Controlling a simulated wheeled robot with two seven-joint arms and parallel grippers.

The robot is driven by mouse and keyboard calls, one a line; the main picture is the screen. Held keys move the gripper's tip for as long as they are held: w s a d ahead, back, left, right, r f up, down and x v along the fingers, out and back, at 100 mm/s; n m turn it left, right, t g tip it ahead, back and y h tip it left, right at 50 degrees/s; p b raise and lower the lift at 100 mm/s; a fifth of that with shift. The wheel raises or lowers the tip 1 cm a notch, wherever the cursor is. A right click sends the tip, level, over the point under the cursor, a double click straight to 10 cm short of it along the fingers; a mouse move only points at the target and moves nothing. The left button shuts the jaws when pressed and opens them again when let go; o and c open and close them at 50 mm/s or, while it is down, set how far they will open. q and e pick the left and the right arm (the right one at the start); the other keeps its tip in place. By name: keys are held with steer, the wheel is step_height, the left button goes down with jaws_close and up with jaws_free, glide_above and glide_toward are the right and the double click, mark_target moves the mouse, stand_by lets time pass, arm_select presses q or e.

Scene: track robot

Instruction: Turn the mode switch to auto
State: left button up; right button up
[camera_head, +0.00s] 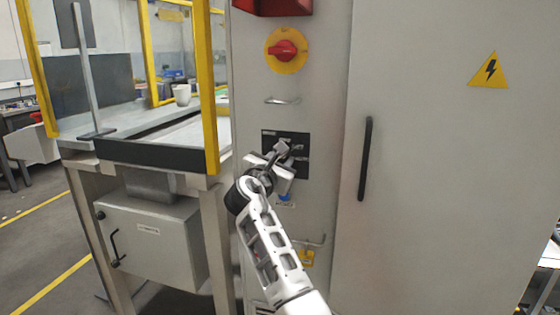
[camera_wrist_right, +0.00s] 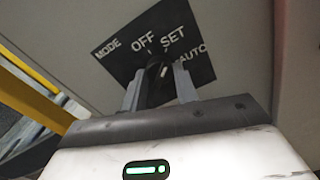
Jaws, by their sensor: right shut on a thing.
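The mode switch has a black label plate (camera_head: 303,168) on the front of the grey cabinet. In the right wrist view the plate (camera_wrist_right: 112,66) reads MODE, OFF, SET and AUTO. The dark switch knob (camera_wrist_right: 154,86) stands between the fingers of my right gripper (camera_wrist_right: 160,92), which is shut on it. A short white mark on the knob points up, roughly toward SET; its exact setting is hard to tell. In the head view my right gripper (camera_head: 281,154) covers the knob. My left gripper is not in view.
A red rotary switch on a yellow disc (camera_head: 286,50) sits above, with a small metal handle (camera_head: 283,100) below it. A cabinet door with a black handle (camera_head: 365,158) is at right. A yellow-framed workstation (camera_head: 210,90) stands close at left.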

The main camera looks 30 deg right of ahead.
steer(key=m+p, duration=0.1)
steer(key=m, duration=0.3)
steer(key=shift+m, duration=0.4)
steer(key=m, duration=0.4)
steer(key=shift+f+y, duration=0.1)
steer(key=shift+y, duration=0.2)
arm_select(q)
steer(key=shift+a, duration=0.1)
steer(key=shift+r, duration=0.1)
arm_select(e)
steer(key=shift+m, duration=0.4)
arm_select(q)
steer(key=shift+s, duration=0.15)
arm_select(e)
steer(key=o, duration=1)
steer(key=shift+c, duration=0.2)
